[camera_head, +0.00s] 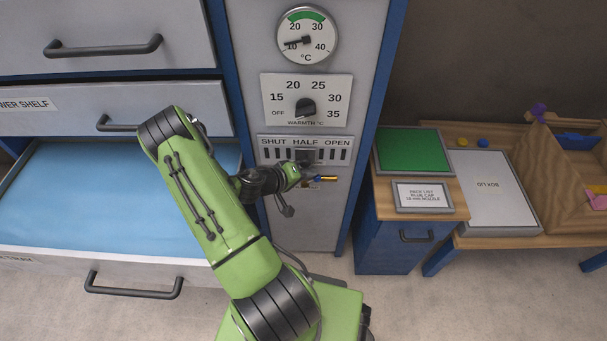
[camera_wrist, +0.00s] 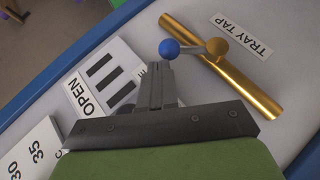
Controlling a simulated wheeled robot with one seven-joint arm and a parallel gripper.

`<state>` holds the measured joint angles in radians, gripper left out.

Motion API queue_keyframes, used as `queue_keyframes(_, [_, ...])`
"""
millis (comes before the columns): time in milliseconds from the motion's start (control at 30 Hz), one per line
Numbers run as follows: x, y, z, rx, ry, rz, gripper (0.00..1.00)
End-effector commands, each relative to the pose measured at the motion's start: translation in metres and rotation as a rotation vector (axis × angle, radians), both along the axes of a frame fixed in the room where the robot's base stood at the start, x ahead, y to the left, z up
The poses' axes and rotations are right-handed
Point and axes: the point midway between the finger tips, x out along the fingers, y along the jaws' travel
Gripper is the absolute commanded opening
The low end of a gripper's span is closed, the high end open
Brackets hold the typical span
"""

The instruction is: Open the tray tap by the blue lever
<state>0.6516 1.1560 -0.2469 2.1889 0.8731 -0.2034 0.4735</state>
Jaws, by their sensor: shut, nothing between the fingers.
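The tray tap is a brass pipe (camera_wrist: 240,84) with a brass ball joint and a short grey lever ending in a blue knob (camera_wrist: 169,47). In the wrist view the lever points left from the joint, slanted across the pipe. A "TRAY TAP" label (camera_wrist: 243,35) is beside it. My gripper (camera_wrist: 160,68) is shut and empty, its tips just below the blue knob in the picture; I cannot tell whether they touch. In the head view my gripper (camera_head: 306,176) is at the panel front beside the small brass pipe (camera_head: 327,179), and the lever is mostly hidden.
Above the tap are the SHUT/HALF/OPEN slider plate (camera_head: 340,142), the warmth dial (camera_head: 306,107) and a thermometer (camera_head: 306,36). A pulled-out drawer with a blue bottom (camera_head: 100,195) is left of my arm. A blue cabinet (camera_head: 385,236) stands to the right.

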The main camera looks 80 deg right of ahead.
Motion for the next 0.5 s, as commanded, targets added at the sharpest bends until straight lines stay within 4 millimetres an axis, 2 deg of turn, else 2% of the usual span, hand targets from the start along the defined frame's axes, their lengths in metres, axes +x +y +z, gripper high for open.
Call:
queue_keyframes(267, [0.005, 0.004, 0.004, 0.000, -0.002, 0.002, 0.00])
queue_keyframes(500, [0.034, 0.041, 0.031, 0.001, -0.001, 0.008, 0.00])
